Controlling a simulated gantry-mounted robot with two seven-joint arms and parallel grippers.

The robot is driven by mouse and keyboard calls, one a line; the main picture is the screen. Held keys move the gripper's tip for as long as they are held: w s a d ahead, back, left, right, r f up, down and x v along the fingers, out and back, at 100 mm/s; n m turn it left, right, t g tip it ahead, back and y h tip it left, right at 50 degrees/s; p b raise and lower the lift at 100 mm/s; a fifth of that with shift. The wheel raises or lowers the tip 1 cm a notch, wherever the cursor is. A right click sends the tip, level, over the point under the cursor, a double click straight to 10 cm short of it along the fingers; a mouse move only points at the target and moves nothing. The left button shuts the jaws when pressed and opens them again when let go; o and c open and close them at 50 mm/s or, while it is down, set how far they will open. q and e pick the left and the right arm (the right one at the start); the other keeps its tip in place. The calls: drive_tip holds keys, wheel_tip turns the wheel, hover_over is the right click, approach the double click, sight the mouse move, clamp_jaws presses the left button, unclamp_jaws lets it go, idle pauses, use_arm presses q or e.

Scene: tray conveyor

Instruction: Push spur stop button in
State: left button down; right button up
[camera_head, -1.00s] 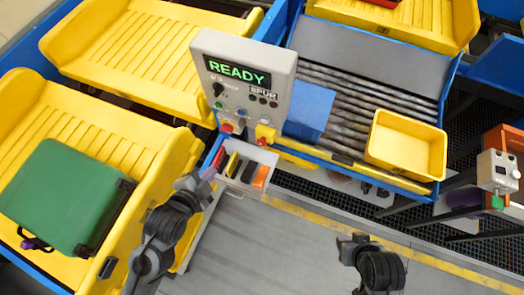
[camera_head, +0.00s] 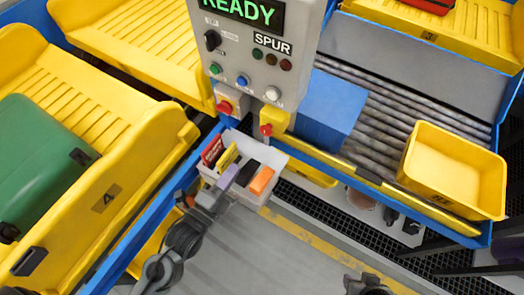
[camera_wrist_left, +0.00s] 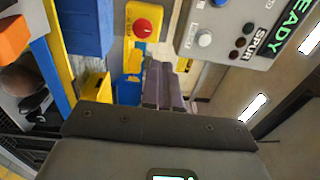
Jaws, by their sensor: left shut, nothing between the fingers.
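The spur stop button (camera_head: 266,130) is a red knob on a yellow box below the SPUR part of the grey control panel (camera_head: 262,50). In the left wrist view the red button (camera_wrist_left: 143,27) shows face-on, beyond my fingers and a little to their left. My left gripper (camera_head: 228,180) is shut and empty, in front of the small bin and below the button in the picture, apart from it. Its fingers (camera_wrist_left: 165,85) also show closed in the left wrist view. My right gripper (camera_head: 365,283) is cut off at the bottom edge; its jaws cannot be made out.
A second red button (camera_head: 225,107) sits on a pale box to the left. The white bin (camera_head: 278,168) below holds several small items. A blue box (camera_head: 330,108) and yellow tote (camera_head: 455,170) are right, by the rollers. A green suitcase (camera_head: 35,150) lies left.

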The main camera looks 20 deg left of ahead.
sight(264, 134)
use_arm(q)
drive_tip(key=shift+s+f+b, duration=0.15)
drive_tip(key=shift+f+b, duration=1.05)
drive_tip(key=shift+f, duration=0.75)
use_arm(e)
drive_tip(key=shift+f, duration=1.8)
use_arm(q)
drive_tip(key=w, duration=0.4)
drive_tip(key=w+d, duration=0.1)
drive_tip(key=w, duration=0.3)
drive_tip(key=w+d, duration=0.1)
drive_tip(key=w, duration=0.3)
drive_tip(key=shift+w+d+r, duration=0.1)
drive_tip(key=shift+w+r, duration=0.2)
drive_tip(key=shift+w, duration=0.05)
drive_tip(key=shift+w+d, duration=0.1)
drive_tip(key=shift+w, duration=0.45)
use_arm(e)
drive_tip(key=shift+f, duration=0.2)
